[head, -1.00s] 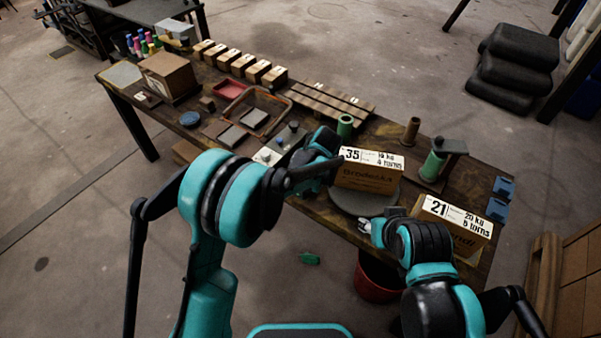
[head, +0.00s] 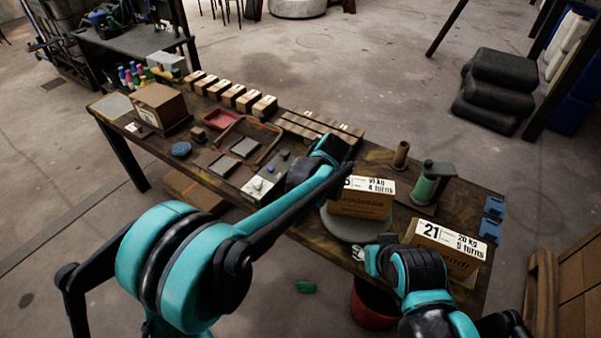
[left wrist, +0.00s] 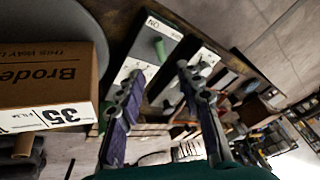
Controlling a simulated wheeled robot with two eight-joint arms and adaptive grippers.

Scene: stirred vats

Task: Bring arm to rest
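My left arm reaches from the lower left over the table in the head view. Its gripper fingers are hidden there behind the wrist. In the left wrist view my left gripper (left wrist: 163,100) is open, its two fingers apart with nothing between them. A cardboard box labelled 35 (head: 361,207) stands on a round grey plate (head: 345,228), beside my left wrist; the box (left wrist: 45,75) shows upside down at the left of the wrist view. My right gripper (head: 360,254) is low at the table's front edge, by a box labelled 21 (head: 447,250); its fingers are too small to read.
A panel with a green knob (left wrist: 158,48) lies close ahead of the left fingers. The wooden table (head: 225,185) also holds a tray (head: 275,133), a row of small boxes (head: 233,95) and a green cylinder (head: 424,188). A red bucket (head: 372,305) stands on the floor below the front edge.

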